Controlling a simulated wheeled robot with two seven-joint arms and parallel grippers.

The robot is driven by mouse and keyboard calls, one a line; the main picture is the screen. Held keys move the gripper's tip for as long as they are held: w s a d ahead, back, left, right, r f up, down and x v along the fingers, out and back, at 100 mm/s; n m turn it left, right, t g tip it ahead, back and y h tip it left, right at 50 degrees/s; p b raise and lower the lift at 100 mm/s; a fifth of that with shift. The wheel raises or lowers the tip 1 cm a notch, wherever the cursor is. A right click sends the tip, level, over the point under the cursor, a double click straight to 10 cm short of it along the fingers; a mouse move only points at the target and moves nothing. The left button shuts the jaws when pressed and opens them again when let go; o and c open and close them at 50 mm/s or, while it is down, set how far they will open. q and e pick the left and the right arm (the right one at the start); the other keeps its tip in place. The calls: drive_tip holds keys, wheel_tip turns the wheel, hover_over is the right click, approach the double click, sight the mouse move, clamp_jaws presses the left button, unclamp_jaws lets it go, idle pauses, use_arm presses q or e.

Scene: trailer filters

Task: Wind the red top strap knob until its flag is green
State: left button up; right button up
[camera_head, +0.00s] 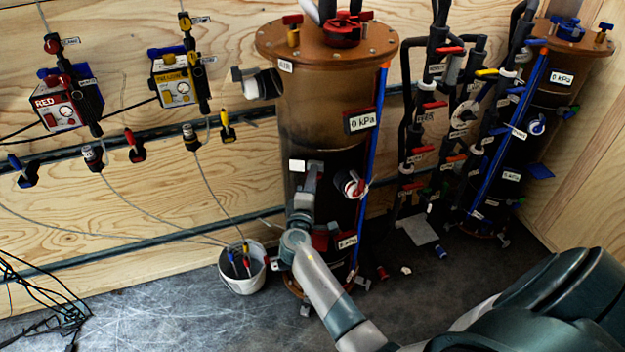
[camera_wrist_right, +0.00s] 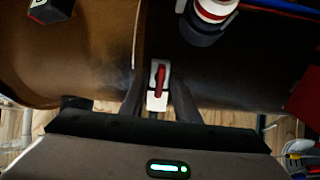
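The gripper hides the knob there. No green flag can be made out. My left gripper is not in view.
A red-and-white valve (camera_head: 350,185) and a blue strip (camera_head: 376,130) are just right of the gripper. A white bucket (camera_head: 243,272) stands on the floor at left. Dark pipes (camera_head: 425,110) and a second cylinder (camera_head: 550,95) are at right. Loose cables lie at far left.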

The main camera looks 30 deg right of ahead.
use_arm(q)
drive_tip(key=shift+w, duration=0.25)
